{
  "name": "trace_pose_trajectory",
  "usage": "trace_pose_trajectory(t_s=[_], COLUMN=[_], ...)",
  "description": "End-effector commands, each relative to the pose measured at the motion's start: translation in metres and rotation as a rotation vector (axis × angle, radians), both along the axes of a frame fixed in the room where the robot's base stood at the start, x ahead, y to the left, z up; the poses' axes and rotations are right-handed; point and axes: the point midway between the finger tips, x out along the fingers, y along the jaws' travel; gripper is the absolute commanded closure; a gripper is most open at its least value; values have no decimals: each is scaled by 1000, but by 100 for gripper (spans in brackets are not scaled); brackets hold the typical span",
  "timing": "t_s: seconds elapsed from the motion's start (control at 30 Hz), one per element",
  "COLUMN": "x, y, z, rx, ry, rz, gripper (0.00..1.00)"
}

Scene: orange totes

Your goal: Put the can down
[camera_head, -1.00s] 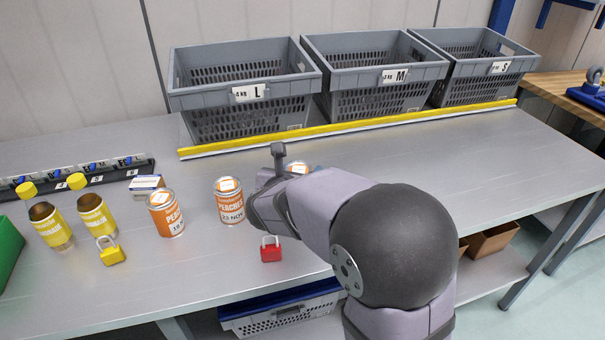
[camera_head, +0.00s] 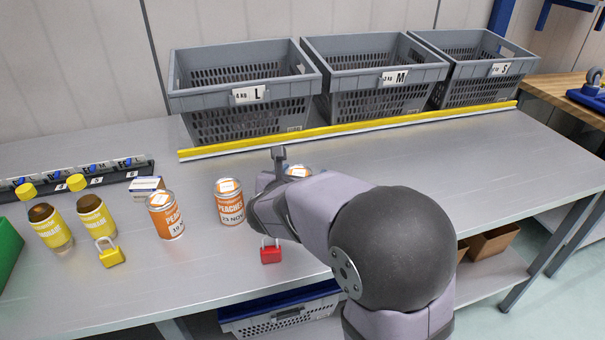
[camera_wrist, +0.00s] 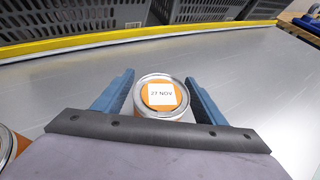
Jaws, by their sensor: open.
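An orange can (camera_wrist: 158,97) with a "27 NOV" label on its lid stands upright between the blue fingers of my gripper (camera_wrist: 160,92) in the wrist view. The fingers are open, one on each side of it, with a narrow gap at the right. In the head view this can's lid (camera_head: 299,170) shows just behind my wrist, and the rest of it is hidden by my arm. Two more orange peaches cans stand to the left, a middle can (camera_head: 229,203) and a left can (camera_head: 166,217).
A red padlock (camera_head: 270,254) lies in front of my gripper. Grey crates L (camera_head: 245,116), M (camera_head: 375,73) and S (camera_head: 478,68) stand behind a yellow rail (camera_head: 340,129). Two yellow bottles (camera_head: 97,217) and a yellow padlock (camera_head: 110,256) are at left. The table right of my arm is clear.

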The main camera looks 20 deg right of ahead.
Motion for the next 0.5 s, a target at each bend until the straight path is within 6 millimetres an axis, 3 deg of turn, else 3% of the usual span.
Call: trace_pose_trajectory(t_s=[0.17, 0.5], x=[-10, -57], y=[8, 37], z=[8, 31], rx=[1, 2], ry=[-3, -3], rz=[2, 5], gripper=[35, 35])
